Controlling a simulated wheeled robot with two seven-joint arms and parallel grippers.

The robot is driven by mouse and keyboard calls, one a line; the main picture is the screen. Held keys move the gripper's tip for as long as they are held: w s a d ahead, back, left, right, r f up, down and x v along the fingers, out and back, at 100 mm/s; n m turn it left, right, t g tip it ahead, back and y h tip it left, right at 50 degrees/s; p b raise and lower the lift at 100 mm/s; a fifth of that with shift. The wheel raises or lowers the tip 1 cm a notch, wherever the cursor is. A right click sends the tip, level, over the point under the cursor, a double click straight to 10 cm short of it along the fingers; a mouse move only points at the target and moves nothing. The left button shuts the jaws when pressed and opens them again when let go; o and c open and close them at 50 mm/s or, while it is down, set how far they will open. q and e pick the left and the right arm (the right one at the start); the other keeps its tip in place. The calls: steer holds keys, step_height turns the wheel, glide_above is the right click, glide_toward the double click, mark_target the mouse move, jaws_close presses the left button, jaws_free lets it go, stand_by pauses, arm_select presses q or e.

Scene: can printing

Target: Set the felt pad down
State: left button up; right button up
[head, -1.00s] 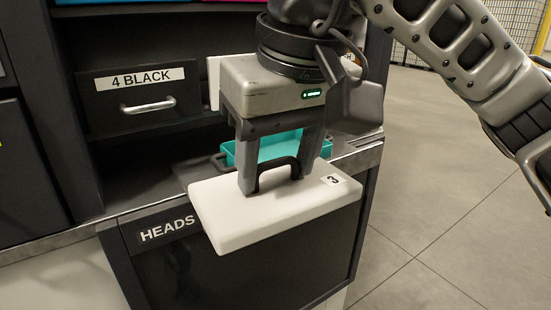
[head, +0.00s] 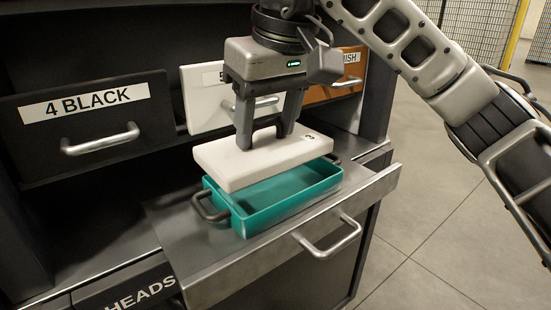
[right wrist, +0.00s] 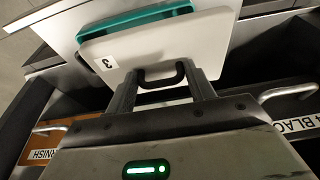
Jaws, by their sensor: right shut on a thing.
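The felt pad (head: 262,163) is a white slab with a black handle and a number 3 on one corner. My right gripper (head: 263,140) is shut on its handle and holds it above a teal tray (head: 290,205). The pad hides the back of the tray and part of its inside. In the right wrist view the pad (right wrist: 160,48) hangs from the gripper (right wrist: 160,84), with the tray's teal rim (right wrist: 135,20) beyond it. My left gripper is not in view.
The tray sits on a grey metal shelf (head: 210,283) with a bar handle (head: 330,237) at its front. Behind stand a black drawer labelled 4 BLACK (head: 92,120), a white drawer (head: 203,98) and an orange one (head: 342,85). A HEADS label (head: 140,290) is at lower left.

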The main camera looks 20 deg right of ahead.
mark_target(275, 135)
steer(key=w+f, duration=0.1)
steer(key=w+d+f, duration=0.1)
steer(key=w+f, duration=0.1)
steer(key=f, duration=0.1)
steer(key=shift+d+f, duration=0.1)
steer(key=shift+d, duration=0.25)
steer(key=shift+w+d+f, duration=0.2)
steer(key=shift+w+f, duration=0.05)
steer(key=shift+f, duration=0.2)
steer(key=x, duration=0.3)
steer(key=shift+s+d+f+p, duration=0.15)
steer(key=shift+d+f+p, duration=0.05)
steer(key=shift+d+p, duration=0.15)
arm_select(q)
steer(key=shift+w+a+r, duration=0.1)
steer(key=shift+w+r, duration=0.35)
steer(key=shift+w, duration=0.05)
arm_select(e)
steer(key=shift+a+f, duration=0.1)
steer(key=shift+f, duration=0.05)
steer(key=shift+f, duration=0.1)
